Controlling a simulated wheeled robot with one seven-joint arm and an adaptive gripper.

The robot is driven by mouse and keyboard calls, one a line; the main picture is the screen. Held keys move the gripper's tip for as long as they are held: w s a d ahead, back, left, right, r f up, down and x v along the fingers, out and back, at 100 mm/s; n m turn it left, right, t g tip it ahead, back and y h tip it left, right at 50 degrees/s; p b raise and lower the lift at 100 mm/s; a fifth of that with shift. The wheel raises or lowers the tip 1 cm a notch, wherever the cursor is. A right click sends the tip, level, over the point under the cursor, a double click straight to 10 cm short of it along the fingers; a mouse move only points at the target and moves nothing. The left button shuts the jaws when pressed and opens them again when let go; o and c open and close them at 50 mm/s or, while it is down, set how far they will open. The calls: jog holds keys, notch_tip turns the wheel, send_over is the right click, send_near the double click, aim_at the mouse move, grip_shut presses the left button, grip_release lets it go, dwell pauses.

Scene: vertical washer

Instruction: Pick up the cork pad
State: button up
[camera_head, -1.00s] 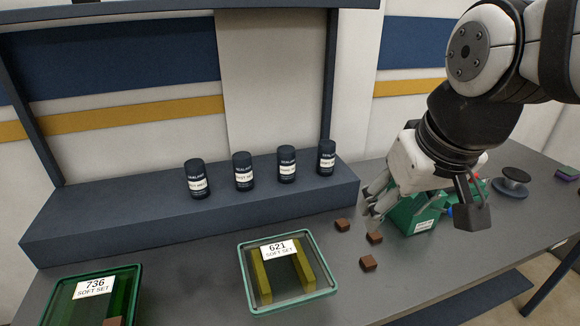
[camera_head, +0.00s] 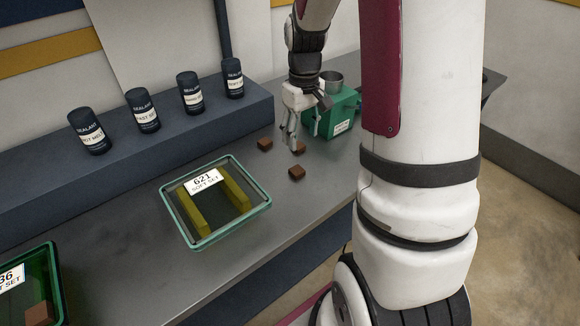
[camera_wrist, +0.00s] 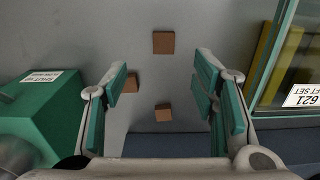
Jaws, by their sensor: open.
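Three small brown pads that look like cork lie loose on the grey bench: a back-left one (camera_head: 265,144), one by my fingers (camera_head: 298,148) and a front one (camera_head: 296,172). In the wrist view one pad (camera_wrist: 164,42) is beyond the fingertips, another (camera_wrist: 131,82) is beside the left finger, partly covered by it, and a third (camera_wrist: 163,112) is between the fingers. My gripper (camera_head: 290,138) points down, open and empty, its fingers among the pads. It also shows in the wrist view (camera_wrist: 164,82). Whether any finger touches a pad is unclear.
A green box (camera_head: 332,115) stands close right of my gripper. A clear-lidded tray labelled 621 (camera_head: 180,219) sits front left; another green tray (camera_head: 58,285) at lower left holds a brown piece. Several dark canisters (camera_head: 189,92) stand on the raised shelf (camera_head: 120,155).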

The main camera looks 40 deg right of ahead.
send_over(298, 171)
jog(key=f, duration=0.7)
jog(key=shift+s+d+f, duration=0.1)
jog(key=shift+s+d, duration=0.1)
jog(key=shift+d, duration=0.05)
jog(key=shift+w+a+f+p, duration=0.15)
jog(key=shift+f+p, duration=0.15)
jog(key=shift+f, duration=1)
jog(key=shift+a+f+p, duration=0.1)
jog(key=shift+f+p, duration=0.2)
jog(key=shift+f, duration=1)
jog(key=c, duration=0.8)
